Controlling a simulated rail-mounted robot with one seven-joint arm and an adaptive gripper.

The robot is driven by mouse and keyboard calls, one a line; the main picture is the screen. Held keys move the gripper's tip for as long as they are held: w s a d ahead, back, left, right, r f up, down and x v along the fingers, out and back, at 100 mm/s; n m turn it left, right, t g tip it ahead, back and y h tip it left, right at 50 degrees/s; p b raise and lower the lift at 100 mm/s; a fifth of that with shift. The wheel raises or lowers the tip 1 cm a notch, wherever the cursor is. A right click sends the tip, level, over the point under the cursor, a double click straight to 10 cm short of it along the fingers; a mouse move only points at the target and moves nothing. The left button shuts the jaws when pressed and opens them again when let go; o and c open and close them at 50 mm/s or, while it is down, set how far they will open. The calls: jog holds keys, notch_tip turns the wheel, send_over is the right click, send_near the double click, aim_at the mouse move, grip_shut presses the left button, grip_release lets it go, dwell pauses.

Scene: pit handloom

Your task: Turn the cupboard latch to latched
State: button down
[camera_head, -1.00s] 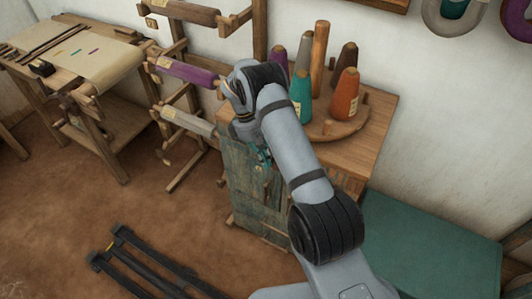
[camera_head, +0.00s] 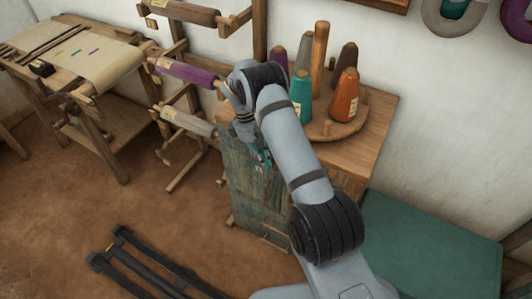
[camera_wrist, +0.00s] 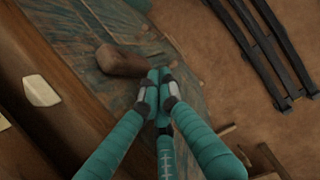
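The cupboard (camera_head: 250,200) has a worn teal-painted door and stands at the middle of the head view. Its door also fills much of the wrist view (camera_wrist: 185,50). The latch is a short brown wooden piece (camera_wrist: 120,61) on the door in the wrist view, lying roughly crosswise in the picture. My gripper (camera_wrist: 160,77) has teal fingers, with the tips together just right of the latch's end. I cannot tell if they touch it. Nothing shows between the tips. In the head view my gripper (camera_head: 262,158) is small and partly hidden by my arm at the door's upper part; the latch is hidden there.
Yarn cones, including an orange one (camera_head: 345,96), stand on a round wooden board on the cupboard top. A rack with a purple roll (camera_head: 185,71) is left of it. Dark bars (camera_head: 150,270) lie on the floor. A teal chest (camera_head: 430,250) is at right.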

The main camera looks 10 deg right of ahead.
jog(key=shift+r, duration=0.15)
jog(key=shift+a+r+p, duration=0.1)
jog(key=shift+r+p, duration=0.55)
jog(key=shift+r, duration=0.05)
